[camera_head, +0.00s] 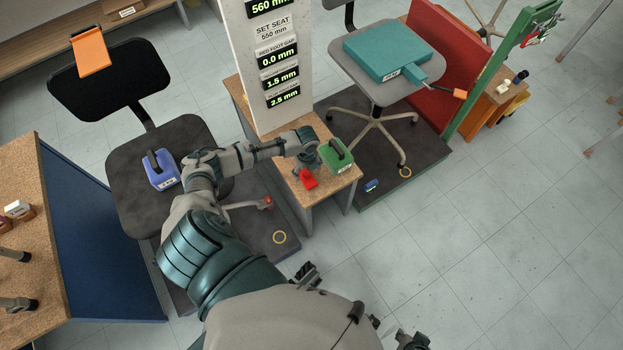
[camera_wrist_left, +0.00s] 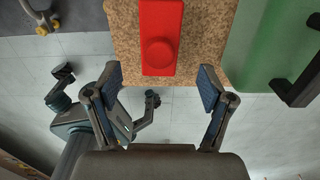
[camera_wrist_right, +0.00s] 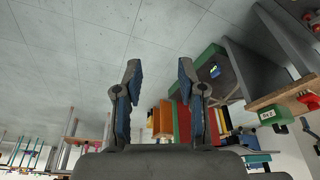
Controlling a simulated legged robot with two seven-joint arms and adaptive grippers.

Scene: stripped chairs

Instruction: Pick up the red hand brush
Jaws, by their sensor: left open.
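The red hand brush (camera_head: 308,180) lies on the small cork-topped table (camera_head: 340,180), near its front edge. In the left wrist view it is a red block (camera_wrist_left: 160,20) with a round knob, ahead of the fingers and centred between them. My left gripper (camera_wrist_left: 160,78) is open and empty, with its fingertips apart from the brush. In the head view the left gripper (camera_head: 304,166) is just above the brush and partly hides it. My right gripper (camera_wrist_right: 158,68) is open and empty, pointing over bare floor, away from the brush.
A green box with a black handle (camera_head: 336,154) stands close right of the brush. A white display post (camera_head: 262,70) rises behind. Chairs with a blue box (camera_head: 161,170) and a teal box (camera_head: 386,50) stand on either side.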

